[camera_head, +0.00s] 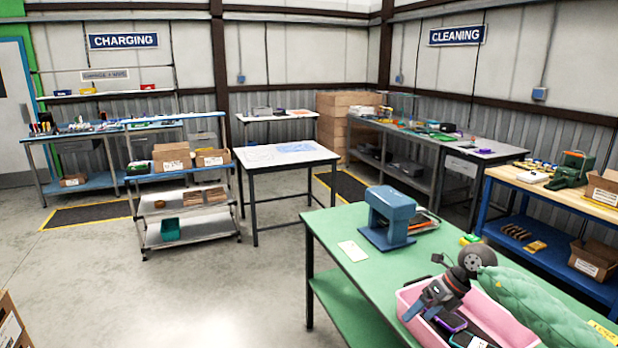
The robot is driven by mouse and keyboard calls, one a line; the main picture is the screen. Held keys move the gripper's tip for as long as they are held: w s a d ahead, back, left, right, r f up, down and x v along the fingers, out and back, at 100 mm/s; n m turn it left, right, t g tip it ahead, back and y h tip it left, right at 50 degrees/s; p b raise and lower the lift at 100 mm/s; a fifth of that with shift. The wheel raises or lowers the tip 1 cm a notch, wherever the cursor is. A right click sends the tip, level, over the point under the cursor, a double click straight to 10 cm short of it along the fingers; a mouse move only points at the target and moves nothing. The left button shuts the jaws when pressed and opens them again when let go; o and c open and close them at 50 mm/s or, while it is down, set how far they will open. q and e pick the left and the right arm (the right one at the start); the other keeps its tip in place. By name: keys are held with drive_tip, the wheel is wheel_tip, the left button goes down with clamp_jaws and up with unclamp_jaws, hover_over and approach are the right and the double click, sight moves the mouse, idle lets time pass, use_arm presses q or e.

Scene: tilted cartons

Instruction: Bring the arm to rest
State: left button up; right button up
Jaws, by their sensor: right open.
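My right arm (535,306), in a green padded sleeve, reaches in from the lower right over the green table (335,225). Its dark wrist bends down to my right gripper (424,306), which is at the left part of a pink bin (513,328). The gripper is open, with nothing seen between its fingers. I cannot tell whether it touches the bin's rim. Dark flat devices (452,321) lie in the bin, partly hidden by the arm. My left gripper is not in view.
A blue machine (390,215) stands on the green table, with a pale card (352,251) beside it and dark flat items behind. A yellow-green block (470,239) lies near the wrist. A wooden-topped bench (545,187) stands to the right.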

drive_tip(key=a+f+m+t+y+b, duration=0.4)
drive_tip(key=a+m+t+y, duration=0.5)
drive_tip(key=a, duration=0.7)
drive_tip(key=s+d+f+m+t+h+b, duration=0.1)
drive_tip(key=s+d+f+m+h, duration=0.3)
drive_tip(key=f+m, duration=0.6)
drive_tip(key=s+d+f+m+t+h+b, duration=0.1)
drive_tip(key=s+f+m+h, duration=0.3)
drive_tip(key=f+m+h, duration=0.55)
drive_tip(key=s+d+f+m+t+h+b, duration=0.15)
drive_tip(key=s+d+f+m, duration=0.35)
drive_tip(key=f, duration=0.8)
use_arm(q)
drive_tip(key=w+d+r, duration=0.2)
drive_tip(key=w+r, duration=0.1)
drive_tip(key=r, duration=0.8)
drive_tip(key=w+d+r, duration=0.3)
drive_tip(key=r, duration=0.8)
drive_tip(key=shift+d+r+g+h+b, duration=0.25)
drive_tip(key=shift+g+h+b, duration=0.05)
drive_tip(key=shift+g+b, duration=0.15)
use_arm(e)
drive_tip(key=s+a+f+m+g, duration=0.3)
drive_tip(key=s+f+g, duration=0.3)
drive_tip(key=s, duration=0.7)
drive_tip(key=s+a+f+m+g, duration=0.3)
drive_tip(key=s+f+g, duration=0.3)
drive_tip(key=s+f, duration=0.4)
drive_tip(key=s, duration=0.3)
drive_tip(key=shift+s+a+f, duration=0.4)
